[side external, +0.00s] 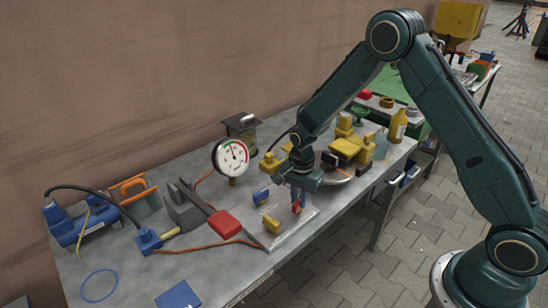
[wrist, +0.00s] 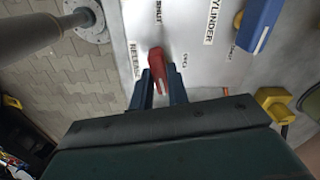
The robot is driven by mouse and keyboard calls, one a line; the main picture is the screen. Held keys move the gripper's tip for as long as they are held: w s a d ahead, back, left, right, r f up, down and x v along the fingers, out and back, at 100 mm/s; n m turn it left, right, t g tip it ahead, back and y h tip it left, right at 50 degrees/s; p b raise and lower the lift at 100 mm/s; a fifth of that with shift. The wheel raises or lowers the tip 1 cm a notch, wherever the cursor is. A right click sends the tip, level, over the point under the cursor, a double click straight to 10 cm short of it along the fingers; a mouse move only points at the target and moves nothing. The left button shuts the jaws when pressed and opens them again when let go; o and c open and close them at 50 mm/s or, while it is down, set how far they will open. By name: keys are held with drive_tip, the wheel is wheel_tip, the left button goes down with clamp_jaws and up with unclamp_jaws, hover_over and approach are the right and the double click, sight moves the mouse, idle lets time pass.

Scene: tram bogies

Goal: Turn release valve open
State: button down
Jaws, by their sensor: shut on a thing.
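The release valve has a red handle (wrist: 157,62) with a white line on its near end. It stands on a pale plate (wrist: 205,65) with the labels RELEASE and SHUT beside it; a third label to its right is too small to read surely. My gripper (wrist: 160,88) has its two blue fingers shut on the near part of the handle, one on each side. In the side view the red handle (side external: 296,208) shows below my gripper (side external: 298,198), partly hidden by the fingers.
A blue handle (wrist: 260,25) and a yellow handle (wrist: 274,103) are to the right in the wrist view. In the side view a dial gauge (side external: 231,157) and a red-ended lever (side external: 224,224) stand left of my gripper. Yellow fittings (side external: 352,147) crowd behind it.

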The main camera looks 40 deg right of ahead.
drive_tip(key=n, duration=1.1)
drive_tip(key=shift+n, duration=2.3)
drive_tip(key=c, duration=1.4)
unclamp_jaws()
drive_tip(key=shift+o, duration=0.2)
drive_tip(key=shift+r, duration=0.15)
